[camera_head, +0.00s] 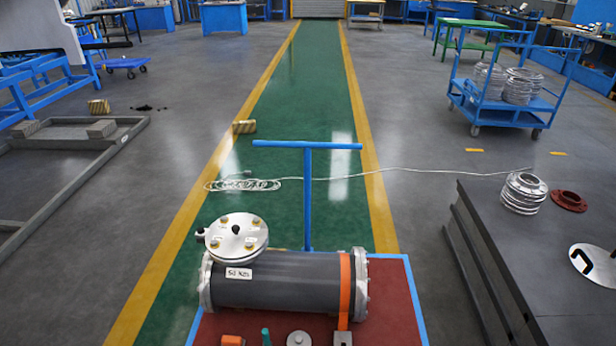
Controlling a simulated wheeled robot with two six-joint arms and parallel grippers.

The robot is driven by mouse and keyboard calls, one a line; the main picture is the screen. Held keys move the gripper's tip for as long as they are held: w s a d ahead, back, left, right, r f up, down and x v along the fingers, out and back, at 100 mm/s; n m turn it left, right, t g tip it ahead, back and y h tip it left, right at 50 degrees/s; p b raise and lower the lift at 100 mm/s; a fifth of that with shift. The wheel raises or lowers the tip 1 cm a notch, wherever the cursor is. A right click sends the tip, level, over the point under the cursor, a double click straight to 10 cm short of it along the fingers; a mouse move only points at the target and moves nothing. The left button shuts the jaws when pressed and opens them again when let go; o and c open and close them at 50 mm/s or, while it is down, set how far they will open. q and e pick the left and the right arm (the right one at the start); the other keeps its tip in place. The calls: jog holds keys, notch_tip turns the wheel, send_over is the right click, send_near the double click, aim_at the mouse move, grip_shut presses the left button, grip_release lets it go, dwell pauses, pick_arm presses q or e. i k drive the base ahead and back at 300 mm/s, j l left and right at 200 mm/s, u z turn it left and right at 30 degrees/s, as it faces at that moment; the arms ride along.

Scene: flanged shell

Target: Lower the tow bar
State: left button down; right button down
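The blue T-shaped tow bar (307,195) stands upright at the far end of a cart, its crossbar at the top. The cart has a red deck (392,300) with a blue rim. A dark grey flanged shell (300,292) lies across the deck, with an orange strap (345,285) around its right end. The shell hides the foot of the tow bar. Neither of my grippers is in view.
Small parts lie at the deck's near edge. A dark stacked platform (530,265) with metal rings (523,193) stands at right. A white cable (400,169) crosses the green lane (300,100). A blue trolley (505,105) and a grey frame (75,165) stand farther off. The lane beyond the bar is mostly clear.

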aim_at(307, 146)
jog(key=j+u, duration=0.2)
jog(key=j, duration=0.15)
jog(key=i+j+u, duration=0.35)
jog(key=j+u, duration=0.3)
jog(key=i+j+u, duration=0.25)
jog(key=j+u, duration=0.15)
jog(key=i+j+u, duration=0.25)
jog(key=j+u, duration=0.2)
jog(key=i+j+u, duration=0.2)
jog(key=i+u, duration=0.2)
jog(key=i+j+z, duration=0.15)
jog(key=i, duration=0.35)
jog(key=i+j+z, duration=0.2)
jog(key=i, duration=0.25)
jog(key=i+l+z, duration=0.2)
jog(key=i+z, duration=0.2)
jog(key=i+l+z, duration=0.15)
jog(key=i+z, duration=0.5)
jog(key=z, duration=0.15)
jog(key=i+j+z, duration=0.15)
jog(key=i+z, duration=1)
jog(key=z, duration=0.15)
jog(key=i+j+z, duration=0.2)
jog(key=i+z, duration=0.2)
jog(key=k, duration=0.05)
